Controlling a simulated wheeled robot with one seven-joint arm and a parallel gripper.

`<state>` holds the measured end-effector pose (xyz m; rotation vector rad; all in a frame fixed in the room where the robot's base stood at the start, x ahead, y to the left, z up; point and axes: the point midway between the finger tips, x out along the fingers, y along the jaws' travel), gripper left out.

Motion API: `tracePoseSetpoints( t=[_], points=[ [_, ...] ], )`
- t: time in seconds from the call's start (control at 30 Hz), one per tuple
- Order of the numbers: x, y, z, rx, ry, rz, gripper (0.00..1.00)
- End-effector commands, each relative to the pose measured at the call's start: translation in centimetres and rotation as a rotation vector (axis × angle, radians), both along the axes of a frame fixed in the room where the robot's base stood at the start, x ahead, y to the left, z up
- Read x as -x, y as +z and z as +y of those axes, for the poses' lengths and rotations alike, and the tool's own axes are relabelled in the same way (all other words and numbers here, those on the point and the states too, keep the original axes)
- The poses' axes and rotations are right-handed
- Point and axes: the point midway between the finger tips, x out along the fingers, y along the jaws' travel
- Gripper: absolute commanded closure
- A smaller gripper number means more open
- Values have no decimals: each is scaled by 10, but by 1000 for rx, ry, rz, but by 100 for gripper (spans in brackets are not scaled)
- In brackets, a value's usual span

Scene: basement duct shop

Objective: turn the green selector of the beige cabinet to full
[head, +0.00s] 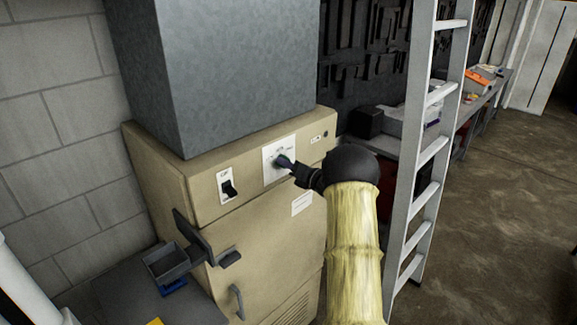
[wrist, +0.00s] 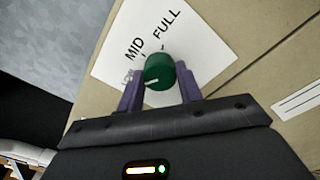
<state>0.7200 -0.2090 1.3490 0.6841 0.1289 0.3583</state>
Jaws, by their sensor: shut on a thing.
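The beige cabinet (head: 262,235) stands in the middle of the head view, with a white selector plate (head: 268,170) on its upper front. In the wrist view the green selector (wrist: 158,68) is a round knob on that plate (wrist: 205,62). The words MID and FULL are readable, and a smaller, partly hidden label lies at the left. The knob's white mark sits on its lower left side, away from FULL. My gripper (wrist: 159,86) has its two purple fingers on either side of the knob, shut on it. In the head view my gripper (head: 287,163) reaches the plate and covers most of the knob.
A dark bracket with a small tray (head: 168,262) sticks out at the cabinet's lower left. A grey duct (head: 225,75) rises from its top. A ladder (head: 427,150) stands close on the right of my arm.

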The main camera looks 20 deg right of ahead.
Motion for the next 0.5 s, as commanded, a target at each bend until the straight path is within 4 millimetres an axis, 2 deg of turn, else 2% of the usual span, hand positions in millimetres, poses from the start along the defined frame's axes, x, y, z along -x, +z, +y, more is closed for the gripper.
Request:
tracePoseSetpoints(
  t=[0.27,0.5],
  points=[
    [0,-5,-1,-81,-2,29,87],
    [0,-7,-1,-230,-1,82,87]
  ],
)
